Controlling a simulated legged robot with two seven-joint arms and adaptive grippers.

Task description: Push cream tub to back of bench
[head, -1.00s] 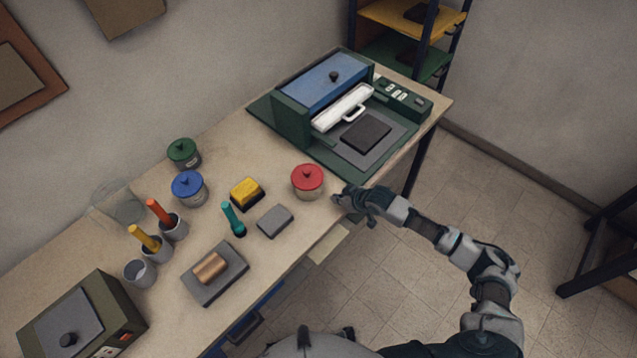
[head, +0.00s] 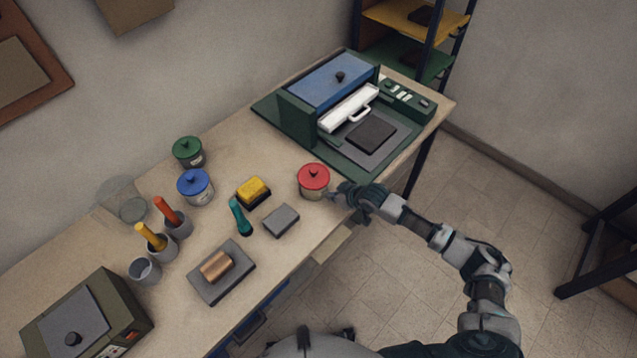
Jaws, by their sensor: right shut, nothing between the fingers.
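A tub with a red lid and pale body (head: 313,181) stands upright near the front edge of the bench (head: 262,156). Two similar tubs, with a blue lid (head: 194,187) and a green lid (head: 188,152), stand further back to the left. My right gripper (head: 334,193) is shut and empty, its fingertips at the front right side of the red-lidded tub. They touch it or nearly do; I cannot tell which. My left gripper is not in view.
A yellow-topped block (head: 253,191), a teal-handled tool (head: 240,216) and a grey block (head: 281,220) lie left of the red-lidded tub. A green and blue machine (head: 327,84) stands behind it to the right. The bench between the tub and the wall is clear.

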